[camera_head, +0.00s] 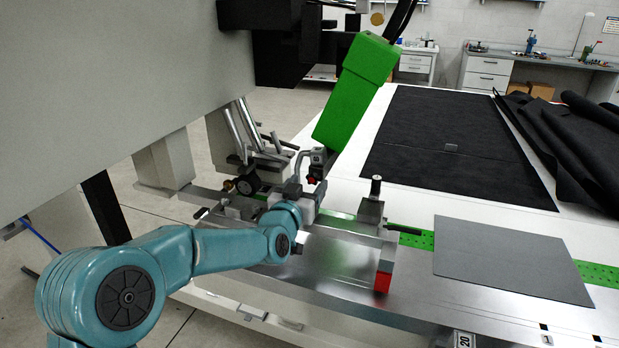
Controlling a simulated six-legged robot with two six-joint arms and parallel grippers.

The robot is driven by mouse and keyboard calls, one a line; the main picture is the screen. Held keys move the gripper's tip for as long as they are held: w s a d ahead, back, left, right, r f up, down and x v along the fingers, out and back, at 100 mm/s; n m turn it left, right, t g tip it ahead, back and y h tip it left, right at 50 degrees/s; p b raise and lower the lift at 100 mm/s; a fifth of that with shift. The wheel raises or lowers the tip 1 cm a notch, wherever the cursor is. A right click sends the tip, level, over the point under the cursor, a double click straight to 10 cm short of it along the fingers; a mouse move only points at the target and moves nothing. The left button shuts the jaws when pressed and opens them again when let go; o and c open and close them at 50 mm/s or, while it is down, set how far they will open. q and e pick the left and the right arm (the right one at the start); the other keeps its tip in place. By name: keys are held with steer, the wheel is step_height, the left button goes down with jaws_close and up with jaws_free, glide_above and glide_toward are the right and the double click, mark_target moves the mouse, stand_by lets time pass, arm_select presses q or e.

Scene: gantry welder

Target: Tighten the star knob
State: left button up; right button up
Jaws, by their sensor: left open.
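My left arm comes in from the left, and its grey gripper (306,188) is at the welder's carriage, below the green welding head (356,88). The gripper is small in view, but its jaws are open. A small red knob (312,180) shows right at the gripper's fingers, under the green head; it looks like the star knob, though its shape is too small to be sure. I cannot tell whether the fingers touch it. A dark round knob (247,184) sits on the carriage left of the gripper. My right gripper is not in view.
A metal clamp block (371,211) with a red end stands right of the gripper. A grey sheet (508,258) lies on the welding table. Black mats (450,140) cover the table behind. The large grey gantry beam (120,80) fills the upper left.

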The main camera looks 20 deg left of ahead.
arm_select(q)
steer(key=shift+w, duration=0.95)
steer(key=shift+r, duration=0.1)
steer(key=c, duration=1.1)
steer(key=shift+o, duration=0.2)
steer(key=shift+d+f+m+b, duration=0.1)
steer(key=shift+f+m+b, duration=0.25)
steer(key=shift+b, duration=0.6)
steer(key=shift+r+m, duration=0.15)
steer(key=shift+m, duration=0.2)
steer(key=shift+r, duration=0.15)
steer(key=o, duration=1.1)
steer(key=shift+c, duration=0.2)
